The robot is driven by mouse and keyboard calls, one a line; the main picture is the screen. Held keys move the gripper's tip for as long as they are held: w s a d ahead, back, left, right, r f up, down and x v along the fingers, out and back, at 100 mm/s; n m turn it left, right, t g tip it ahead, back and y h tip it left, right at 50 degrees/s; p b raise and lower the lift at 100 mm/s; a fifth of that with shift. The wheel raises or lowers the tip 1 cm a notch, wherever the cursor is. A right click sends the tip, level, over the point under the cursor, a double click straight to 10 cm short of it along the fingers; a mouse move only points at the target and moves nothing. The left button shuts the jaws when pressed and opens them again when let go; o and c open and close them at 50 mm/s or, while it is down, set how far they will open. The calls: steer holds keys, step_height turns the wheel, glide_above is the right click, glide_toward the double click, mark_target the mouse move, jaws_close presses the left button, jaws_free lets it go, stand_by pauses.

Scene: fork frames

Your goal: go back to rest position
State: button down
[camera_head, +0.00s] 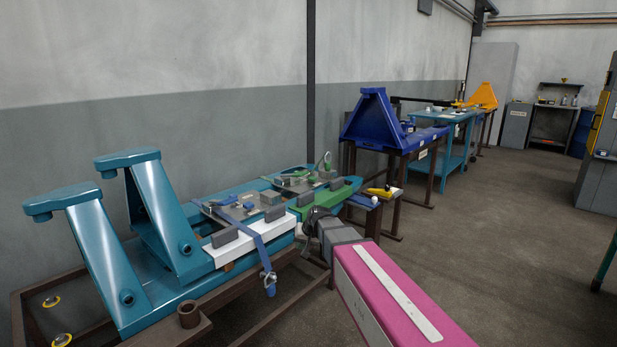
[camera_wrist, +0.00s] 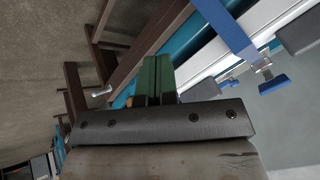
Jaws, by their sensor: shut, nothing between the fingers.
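My gripper (camera_wrist: 156,62) shows in the wrist view as two green fingers side by side, with a dark bracket below them. The fingers are shut and nothing shows between them. In the wrist view they point toward the teal-and-white fixture (camera_wrist: 205,60), and I cannot tell the gap to it. In the head view my arm reaches in from the lower right toward the fixture, but the fingertips cannot be made out clearly there.
A teal fixture (camera_head: 160,215) with two tall slanted posts rests on a brown steel frame (camera_head: 262,325). A blue strap (camera_head: 268,262) hangs over its white edge. A dark blue fixture (camera_head: 385,125) stands farther back. The floor (camera_head: 510,220) to the right is open.

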steer(key=s+d+f+g+h, duration=0.1)
steer(key=s+d+f, duration=0.2)
steer(key=s+d, duration=0.3)
steer(key=s+d+f+m+g+h, duration=0.1)
steer(key=s+d+f+h, duration=0.1)
steer(key=s+d+f, duration=0.2)
steer(key=s+d+f+g+h, duration=0.1)
steer(key=s+d+f+g, duration=0.1)
steer(key=s+d, duration=0.8)
steer(key=shift+d+f+h, duration=0.3)
steer(key=shift+d+f, duration=0.35)
steer(key=shift+d, duration=0.35)
